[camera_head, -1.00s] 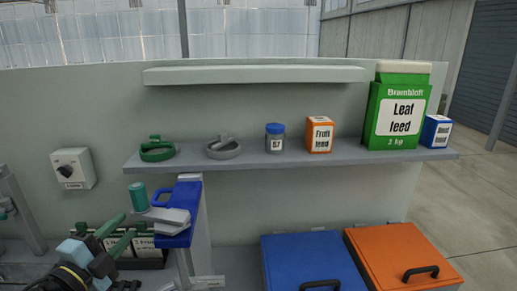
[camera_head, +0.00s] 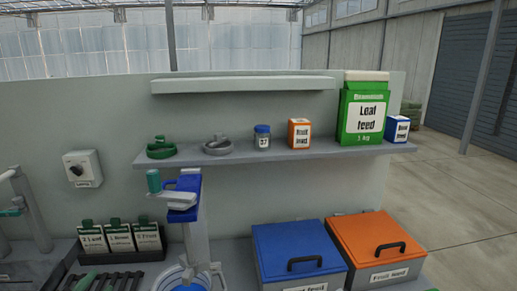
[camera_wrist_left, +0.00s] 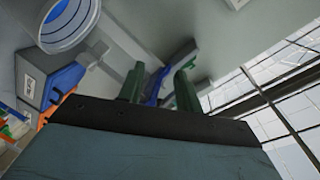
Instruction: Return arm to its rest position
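The rest of the left arm is out of the head view. My right gripper is not seen in either view.
A card rack (camera_head: 140,256) and a blue-topped stand (camera_head: 184,200) are near the left gripper. A shelf (camera_head: 230,158) carries rings, a jar and feed packs. A blue bin (camera_head: 298,240) and an orange bin (camera_head: 365,235) sit below.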

